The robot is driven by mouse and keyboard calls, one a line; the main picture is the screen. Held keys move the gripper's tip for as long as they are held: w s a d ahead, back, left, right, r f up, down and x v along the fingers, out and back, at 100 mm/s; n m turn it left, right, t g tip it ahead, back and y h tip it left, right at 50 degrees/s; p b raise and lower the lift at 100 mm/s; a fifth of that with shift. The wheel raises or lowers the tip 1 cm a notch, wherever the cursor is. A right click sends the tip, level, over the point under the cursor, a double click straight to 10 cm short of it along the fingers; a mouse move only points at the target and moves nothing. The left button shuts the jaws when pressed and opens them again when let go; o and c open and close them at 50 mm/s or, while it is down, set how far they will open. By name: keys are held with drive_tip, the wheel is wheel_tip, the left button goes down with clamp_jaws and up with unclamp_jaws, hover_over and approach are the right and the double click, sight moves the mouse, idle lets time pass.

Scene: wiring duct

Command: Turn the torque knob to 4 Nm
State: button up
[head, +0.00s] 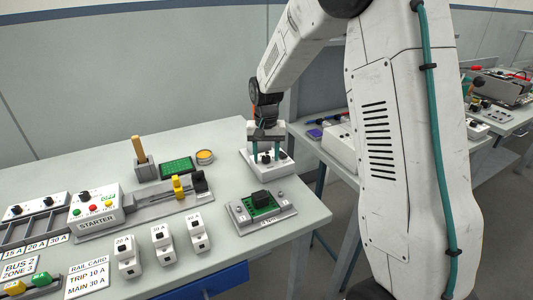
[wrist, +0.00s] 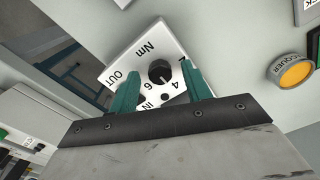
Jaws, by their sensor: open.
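In the head view my gripper (head: 266,159) points down over the white box (head: 286,166) at the bench's far right corner. The fingers partly hide the knob there.
A grey block with a green board (head: 262,206) sits in front of the box. The bench edge is close on the right.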

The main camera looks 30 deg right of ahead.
sight(266, 157)
wheel_tip(266, 157, up, 8)
drive_tip(key=shift+f, duration=0.1)
idle(0.6)
drive_tip(key=s+a+r+n, duration=0.1)
drive_tip(key=s+r, duration=0.2)
drive_tip(key=s, duration=0.9)
drive_tip(key=s+a+r+n+t, duration=0.1)
drive_tip(key=s+a+r+n, duration=0.1)
drive_tip(key=s, duration=1)
drive_tip(key=s+a+r+n, duration=0.2)
drive_tip(key=s+r, duration=0.1)
drive_tip(key=s, duration=0.9)
drive_tip(key=shift+a+r, duration=0.2)
drive_tip(key=shift+r, duration=0.2)
